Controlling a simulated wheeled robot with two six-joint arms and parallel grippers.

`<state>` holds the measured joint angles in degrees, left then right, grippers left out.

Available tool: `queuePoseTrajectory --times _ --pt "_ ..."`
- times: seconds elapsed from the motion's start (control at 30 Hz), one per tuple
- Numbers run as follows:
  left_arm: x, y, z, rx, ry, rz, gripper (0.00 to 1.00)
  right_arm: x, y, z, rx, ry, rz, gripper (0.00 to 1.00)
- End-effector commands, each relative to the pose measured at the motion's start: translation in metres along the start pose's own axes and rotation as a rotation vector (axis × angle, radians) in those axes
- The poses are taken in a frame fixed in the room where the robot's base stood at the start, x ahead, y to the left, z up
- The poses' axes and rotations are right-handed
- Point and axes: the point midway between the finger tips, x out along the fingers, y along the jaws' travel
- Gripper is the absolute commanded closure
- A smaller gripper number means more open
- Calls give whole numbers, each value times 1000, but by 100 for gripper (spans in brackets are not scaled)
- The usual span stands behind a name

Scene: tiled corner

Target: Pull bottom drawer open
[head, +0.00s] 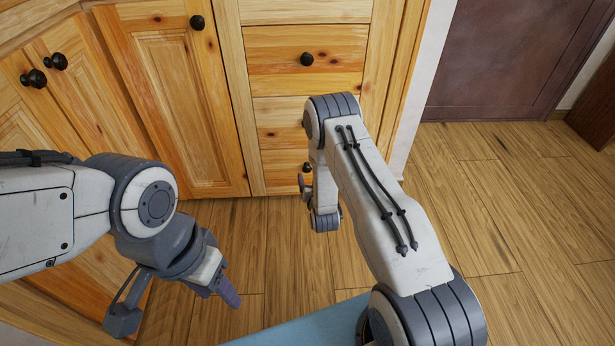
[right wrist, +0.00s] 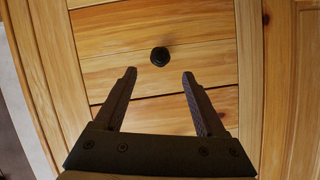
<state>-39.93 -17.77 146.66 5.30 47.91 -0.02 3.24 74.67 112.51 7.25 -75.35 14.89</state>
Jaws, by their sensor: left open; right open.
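The bottom drawer (head: 282,175) is the lowest wooden front of the drawer column in the head view, partly hidden by my right arm. It looks shut. A dark round knob (head: 307,167) shows on it beside my right forearm. My right gripper (head: 306,188) is low in front of this drawer, mostly hidden by the arm. In the right wrist view the gripper (right wrist: 159,77) is open and empty, with a dark knob (right wrist: 159,56) centred just beyond its fingertips, apart from them. My left gripper (head: 178,312) is open and empty over the floor at the lower left.
Another drawer (head: 275,82) with its own knob sits higher in the column. Cabinet doors (head: 183,90) with dark knobs stand to the left. The wooden floor (head: 500,220) is open to the right, before a brown door (head: 500,55).

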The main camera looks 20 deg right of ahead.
Motion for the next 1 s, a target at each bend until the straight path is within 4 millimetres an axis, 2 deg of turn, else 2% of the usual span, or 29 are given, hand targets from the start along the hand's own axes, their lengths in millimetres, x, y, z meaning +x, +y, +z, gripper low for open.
queuePoseTrajectory --times 0.03,0.1,0.33,0.5,0.8,1.0 --pt "12 -1 1 0 0 0 50 13 1 4 1 5 0 27" --pt "20 -2 1 0 0 0 50 27 2 5 1 4 0 27" --pt "41 -3 2 0 0 0 50 64 1 4 0 1 0 27" --pt "46 -3 3 0 0 0 50 75 0 2 0 -1 0 27" --pt "46 -3 3 0 0 0 50 76 0 0 -1 -2 0 27" --pt "46 -3 3 0 0 0 50 76 0 1 -1 -2 0 100"
